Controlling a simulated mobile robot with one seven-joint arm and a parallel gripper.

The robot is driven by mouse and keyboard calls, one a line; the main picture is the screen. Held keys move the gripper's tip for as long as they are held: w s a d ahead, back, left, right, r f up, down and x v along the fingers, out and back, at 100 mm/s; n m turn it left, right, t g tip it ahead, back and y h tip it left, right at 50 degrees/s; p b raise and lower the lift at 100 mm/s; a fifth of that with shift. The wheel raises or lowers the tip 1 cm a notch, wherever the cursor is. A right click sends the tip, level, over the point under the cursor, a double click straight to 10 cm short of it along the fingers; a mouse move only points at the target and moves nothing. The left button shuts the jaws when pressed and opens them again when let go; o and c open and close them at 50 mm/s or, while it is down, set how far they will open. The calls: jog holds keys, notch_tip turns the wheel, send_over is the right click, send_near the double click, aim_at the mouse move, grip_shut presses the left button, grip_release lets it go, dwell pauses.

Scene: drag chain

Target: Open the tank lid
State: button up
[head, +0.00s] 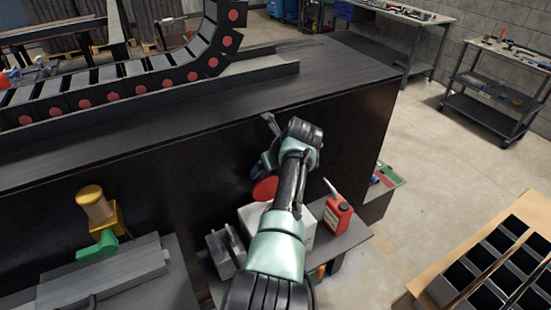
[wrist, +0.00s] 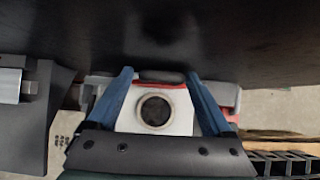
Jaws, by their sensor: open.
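The white tank (head: 250,214) stands on a low bench against the black machine side, partly hidden by my arm. A red round lid (head: 265,188) shows tilted up above it, beside my wrist. In the wrist view the white tank (wrist: 182,122) has a round dark opening (wrist: 155,110) that looks uncovered. A dark bar with red ends, perhaps the lid edge-on, lies behind the opening. My gripper (wrist: 160,74) is open, its blue fingers on either side of the tank top, with nothing held between them. Whether a finger touches the lid cannot be told.
A red bottle (head: 337,215) stands on the bench right of the tank. A grey metal block (head: 224,254) is on its left. The black machine wall (head: 200,165) rises close behind. A yellow and green motor (head: 98,220) is further left. Open floor lies to the right.

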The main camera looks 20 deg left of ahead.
jog(key=b+v, duration=0.1)
jog(key=v, duration=1.1)
jog(key=shift+r, duration=0.2)
jog(key=shift+s, duration=0.1)
jog(key=w+d+r+n+t+h+b, duration=0.1)
jog(key=d+r+n+t, duration=0.5)
jog(key=r, duration=0.3)
jog(key=w+d+r+n+t+h+b, duration=0.1)
jog(key=d+r+n+t+b, duration=0.1)
jog(key=d+r+n+t, duration=0.6)
jog(key=s+d+r+n+t+h, duration=0.1)
jog(key=s+r+n+t, duration=0.3)
jog(key=s+r, duration=0.6)
jog(key=s+d+r+n+t+h+b, duration=0.1)
jog(key=s+d+r+n+t+h, duration=0.1)
jog(key=s+d+r+n+t, duration=0.2)
jog(key=s+r+n+t, duration=0.1)
jog(key=s+r+n, duration=0.2)
jog(key=s+r, duration=0.3)
jog(key=shift+s+d+r+n+h, duration=0.25)
jog(key=shift+s+r+n+h, duration=0.05)
jog(key=shift+s, duration=1.25)
jog(key=shift+f+b, duration=0.1)
jog(key=shift+b, duration=0.25)
